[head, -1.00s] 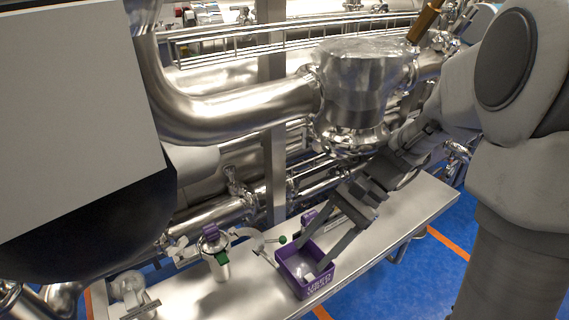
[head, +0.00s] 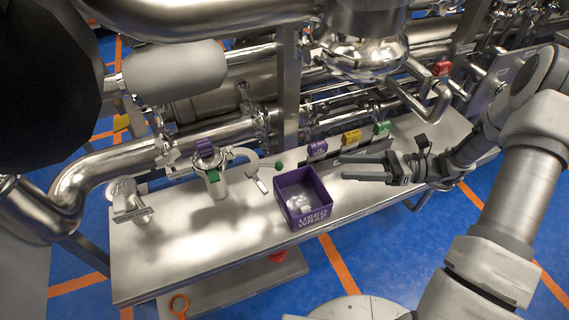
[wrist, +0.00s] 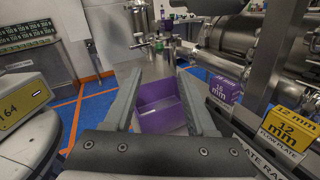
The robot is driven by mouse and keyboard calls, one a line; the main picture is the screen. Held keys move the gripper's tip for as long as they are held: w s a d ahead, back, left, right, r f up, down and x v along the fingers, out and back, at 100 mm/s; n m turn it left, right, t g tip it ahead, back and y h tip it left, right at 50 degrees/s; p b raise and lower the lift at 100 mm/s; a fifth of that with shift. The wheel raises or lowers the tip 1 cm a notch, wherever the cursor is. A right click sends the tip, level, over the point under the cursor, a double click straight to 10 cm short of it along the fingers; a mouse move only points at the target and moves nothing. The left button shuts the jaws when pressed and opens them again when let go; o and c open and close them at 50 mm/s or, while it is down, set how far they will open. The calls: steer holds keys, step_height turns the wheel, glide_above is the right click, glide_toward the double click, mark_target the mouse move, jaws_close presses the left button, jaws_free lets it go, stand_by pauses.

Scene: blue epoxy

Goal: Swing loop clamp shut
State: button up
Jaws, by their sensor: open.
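The loop clamp, a curved silver band (head: 241,154), stands out to the right of an upright steel canister (head: 213,184) with a purple top, near the bench's back left. Its band looks swung open. A rod with a green ball end (head: 278,166) lies just right of it. My gripper (head: 340,169) is open and empty, pointing left above the bench, well right of the clamp and past the purple bin. In the wrist view my open fingers (wrist: 160,82) frame the purple bin (wrist: 160,112); the clamp is too small there to make out.
The purple bin (head: 281,208) holds clear crumpled wrap and stands between gripper and canister. Purple (head: 317,149), yellow (head: 351,138) and green (head: 382,128) blocks line the bench's back edge. Pipes run behind and above. The bench (head: 180,255) is clear at the front left.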

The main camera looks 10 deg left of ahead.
mark_target(279, 166)
steer(key=a, duration=0.5)
steer(key=s+a, duration=0.1)
steer(key=a, duration=0.5)
steer(key=s+a, duration=0.1)
steer(key=a, duration=0.4)
steer(key=shift+s+a, duration=0.15)
steer(key=shift+a, duration=0.05)
steer(key=shift+c, duration=0.4)
jaws_close()
stand_by(0.3)
